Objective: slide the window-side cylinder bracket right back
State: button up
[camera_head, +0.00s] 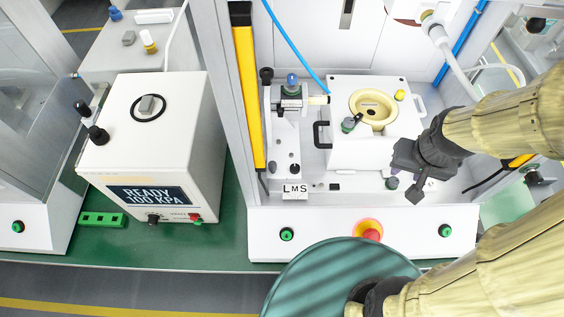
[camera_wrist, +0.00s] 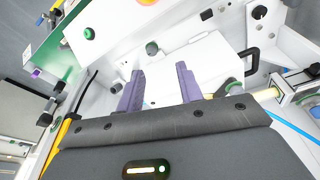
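A cylinder unit on a metal bracket (camera_head: 290,102) with a blue cap stands left of the white press fixture, beside the yellow-faced post. Its yellowish rod end points right, toward the fixture. In the wrist view, part of this cylinder bracket (camera_wrist: 287,88) shows at the right edge, apart from my fingers. I cannot tell which side is the window side. My gripper (camera_head: 408,176) hangs over the right front of the fixture. Its two purple fingers are apart with nothing seen held between them (camera_wrist: 160,82). My gripper and wrist hide the fixture's right side in the head view.
The white fixture (camera_head: 348,158) has a cream round seat (camera_head: 373,108), a green-capped knob (camera_head: 349,125) and a black handle (camera_head: 321,134). A red stop button (camera_head: 369,230) is on the front panel. A blue hose (camera_head: 292,48) hangs above.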

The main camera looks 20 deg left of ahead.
jog(key=shift+o, duration=0.4)
jog(key=shift+o, duration=0.4)
jog(key=n+g+p, duration=0.3)
jog(key=n, duration=1.9)
send_over(274, 164)
notch_tip(274, 164, down, 4)
jog(key=shift+a, duration=0.1)
jog(key=shift+f, duration=0.1)
notch_tip(274, 164, down, 17)
jog(key=p, duration=0.3)
jog(key=shift+f, duration=0.15)
